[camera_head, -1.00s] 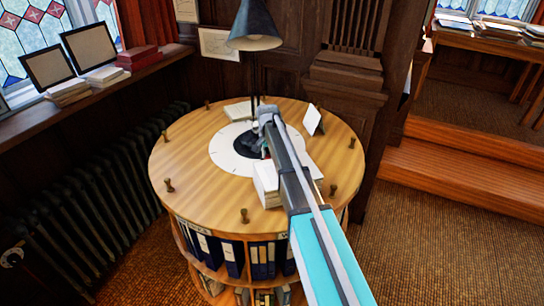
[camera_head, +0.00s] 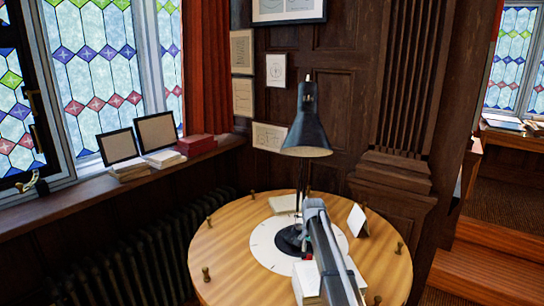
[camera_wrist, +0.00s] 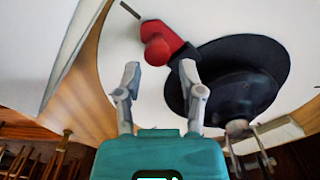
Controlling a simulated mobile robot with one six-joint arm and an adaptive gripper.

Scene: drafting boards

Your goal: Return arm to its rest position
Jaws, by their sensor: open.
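My arm reaches over the round wooden table (camera_head: 225,250) in the head view, its end close to the lamp. My gripper (camera_wrist: 160,72) is open in the wrist view, its two grey fingers apart with nothing held between them. A red object with a rounded knob (camera_wrist: 158,45) lies just beyond the fingertips on the pale disc (camera_wrist: 130,20). The lamp's round black base (camera_wrist: 245,75) is beside the right finger. In the head view the arm hides the fingers and much of the disc's right side.
The black desk lamp (camera_head: 305,130) stands over the table. A white folded card (camera_head: 357,221), a book (camera_head: 284,203) and a white stack (camera_head: 305,283) are around the arm. Small pegs (camera_head: 206,274) stand along the rim. A window ledge (camera_head: 100,182) holds frames and books at left.

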